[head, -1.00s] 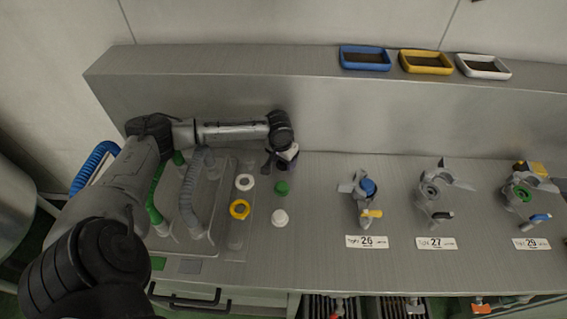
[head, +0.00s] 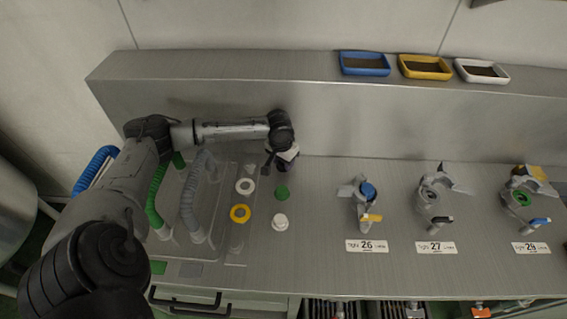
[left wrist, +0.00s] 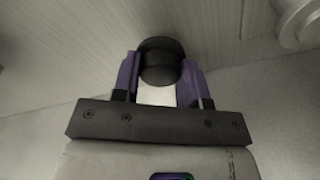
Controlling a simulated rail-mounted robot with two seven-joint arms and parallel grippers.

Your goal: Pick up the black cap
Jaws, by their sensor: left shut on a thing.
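The black cap (left wrist: 161,62) is between the purple fingers of my left gripper (left wrist: 160,80) in the left wrist view. The fingers are shut on its sides, and it looks round and dark. In the head view my left gripper (head: 281,163) is near the back of the steel bench, just behind the green cap. The black cap is hard to make out there, dark against the gripper. My right gripper is not in view.
A green cap (head: 282,193) and a white cap (head: 280,221) stand on the bench. A white ring (head: 245,186) and a yellow ring (head: 240,213) lie to their left. Trays (head: 365,72) sit on the back ledge.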

